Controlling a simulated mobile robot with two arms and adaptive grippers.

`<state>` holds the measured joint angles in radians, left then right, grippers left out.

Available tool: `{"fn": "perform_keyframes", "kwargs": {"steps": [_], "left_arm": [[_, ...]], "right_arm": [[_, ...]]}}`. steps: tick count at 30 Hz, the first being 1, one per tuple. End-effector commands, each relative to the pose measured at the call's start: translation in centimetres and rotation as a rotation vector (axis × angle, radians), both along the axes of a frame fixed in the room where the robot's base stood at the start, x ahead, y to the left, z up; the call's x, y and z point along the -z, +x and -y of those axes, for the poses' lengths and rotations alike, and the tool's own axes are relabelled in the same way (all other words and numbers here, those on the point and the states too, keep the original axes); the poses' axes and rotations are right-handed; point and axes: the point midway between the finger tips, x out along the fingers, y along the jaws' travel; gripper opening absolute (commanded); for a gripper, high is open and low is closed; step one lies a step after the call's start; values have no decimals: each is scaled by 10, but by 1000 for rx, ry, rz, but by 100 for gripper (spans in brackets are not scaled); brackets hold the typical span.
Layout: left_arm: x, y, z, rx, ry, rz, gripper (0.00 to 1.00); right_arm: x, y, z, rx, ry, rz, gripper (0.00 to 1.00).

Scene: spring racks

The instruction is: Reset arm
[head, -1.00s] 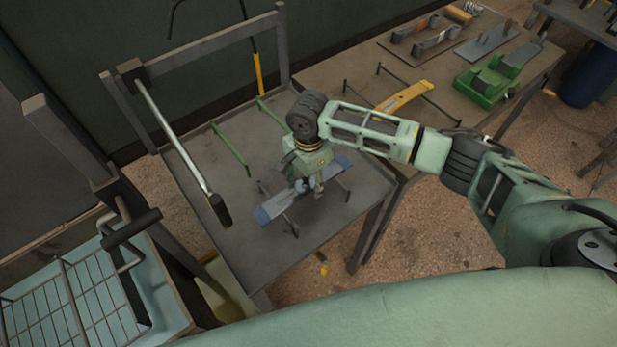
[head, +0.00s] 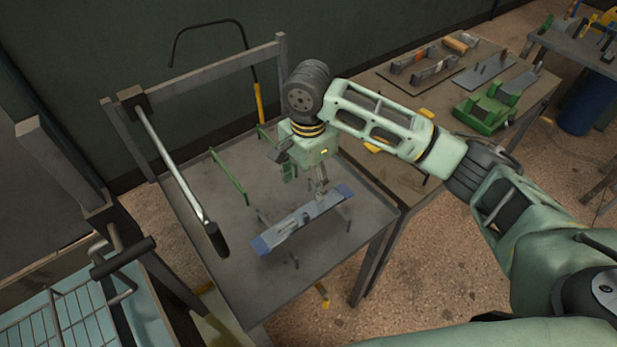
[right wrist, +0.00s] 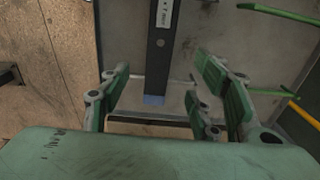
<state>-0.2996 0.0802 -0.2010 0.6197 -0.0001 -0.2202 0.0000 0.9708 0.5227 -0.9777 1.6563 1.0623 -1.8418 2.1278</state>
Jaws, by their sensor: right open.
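My right gripper (head: 305,181) is open and empty above the grey metal table. A flat grey bar with blue ends (head: 300,219) lies below it, on short pegs on the tabletop. In the right wrist view the green-padded fingers of my right gripper (right wrist: 165,88) are spread, and the bar (right wrist: 157,60) lies beyond them, between the two sides. The fingers look apart from the bar. My right arm reaches in from the right of the head view. My left gripper is not in view.
The table (head: 230,290) has green rods (head: 229,175) and a slanted metal bar with a black grip (head: 178,165) at its left. A wire basket (head: 60,325) stands at lower left. A second table at right holds a green fixture (head: 490,108) and other metal parts.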

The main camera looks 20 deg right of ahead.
Motion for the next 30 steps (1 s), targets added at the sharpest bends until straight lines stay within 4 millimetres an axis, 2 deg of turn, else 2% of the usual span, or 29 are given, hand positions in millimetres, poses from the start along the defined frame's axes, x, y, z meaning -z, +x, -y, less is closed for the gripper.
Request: {"fn": "perform_keyframes", "kwargs": {"steps": [6, 20, 25, 30], "left_arm": [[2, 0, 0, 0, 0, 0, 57], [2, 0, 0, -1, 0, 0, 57], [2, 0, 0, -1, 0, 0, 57], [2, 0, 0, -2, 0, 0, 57]], "right_arm": [[-11, 0, 0, 0, 0, 0, 57], [-11, 0, 0, -1, 0, 0, 57], [7, -13, -14, -109, 30, 5, 57], [42, -45, -49, -390, 119, 59, 57]]}}
